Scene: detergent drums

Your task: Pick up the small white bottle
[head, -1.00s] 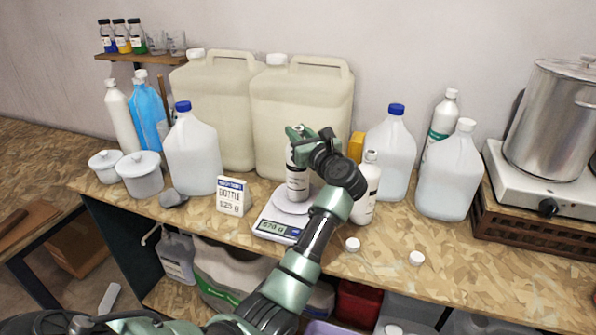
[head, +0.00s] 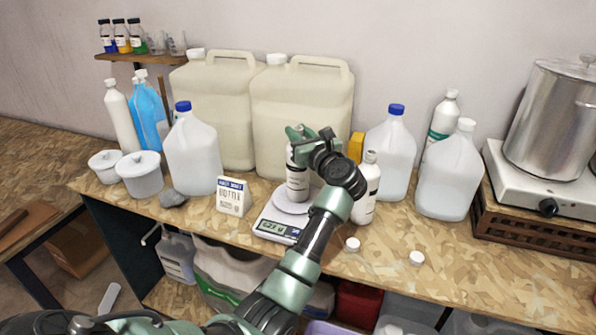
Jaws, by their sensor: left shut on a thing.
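A small white bottle (head: 297,183) with dark print stands upright on the round plate of a kitchen scale (head: 276,229). My left gripper (head: 297,140) is at the top of this bottle and shut on it; the fingers and wrist hide the bottle's top. A second small white bottle (head: 367,190) with a label stands on the bench just right of my wrist, partly covered by it. The bottle still looks to be touching the scale plate. My right gripper is not in view.
Large cream canisters (head: 300,115) stand close behind. Clear jugs (head: 193,155) flank the area. Two white caps (head: 352,244) lie near the front edge. A pot on a hotplate (head: 552,172) is at right.

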